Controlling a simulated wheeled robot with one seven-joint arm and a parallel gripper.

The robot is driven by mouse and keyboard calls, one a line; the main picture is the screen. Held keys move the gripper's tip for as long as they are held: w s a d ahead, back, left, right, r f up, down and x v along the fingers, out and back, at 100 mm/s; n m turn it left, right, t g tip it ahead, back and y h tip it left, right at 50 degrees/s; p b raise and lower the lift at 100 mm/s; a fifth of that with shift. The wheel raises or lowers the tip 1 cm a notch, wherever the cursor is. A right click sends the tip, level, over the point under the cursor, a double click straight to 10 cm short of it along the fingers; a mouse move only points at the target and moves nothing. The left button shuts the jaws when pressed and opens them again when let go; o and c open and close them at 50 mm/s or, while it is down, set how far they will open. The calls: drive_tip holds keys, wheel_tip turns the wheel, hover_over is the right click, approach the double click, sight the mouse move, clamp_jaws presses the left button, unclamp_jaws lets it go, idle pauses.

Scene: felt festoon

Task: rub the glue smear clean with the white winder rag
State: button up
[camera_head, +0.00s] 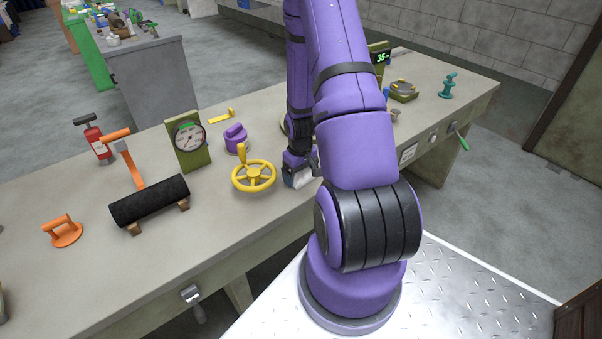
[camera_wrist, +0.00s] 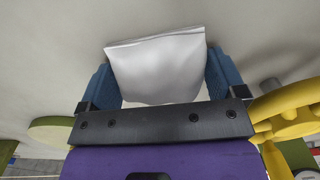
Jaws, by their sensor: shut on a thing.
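The white winder rag (camera_wrist: 160,65) is a folded white cloth between the two blue fingers of my gripper (camera_wrist: 163,82) in the wrist view. My gripper is shut on it. In the head view my gripper (camera_head: 297,178) is low over the bench, just right of the yellow handwheel, with a bit of the white rag (camera_head: 304,178) showing. I cannot tell whether the rag touches the bench top. No glue smear shows in either view; my arm hides part of the bench.
The yellow handwheel (camera_head: 254,177) stands close left of my gripper. A purple-handled object (camera_head: 235,138), a dial gauge (camera_head: 189,135), a black roller (camera_head: 150,201) and an orange handle (camera_head: 62,231) are farther left on the bench (camera_head: 120,270). Its front left is mostly bare.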

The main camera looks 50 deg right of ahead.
drive_tip(key=shift+s+d, duration=0.15)
drive_tip(key=shift+d, duration=0.4)
drive_tip(key=shift+s+d, duration=0.15)
drive_tip(key=shift+d, duration=0.4)
drive_tip(key=shift+w+a+r, duration=0.1)
drive_tip(key=shift+w+a, duration=0.05)
drive_tip(key=shift+a, duration=0.45)
drive_tip(key=shift+r, duration=0.1)
drive_tip(key=shift+r, duration=3.45)
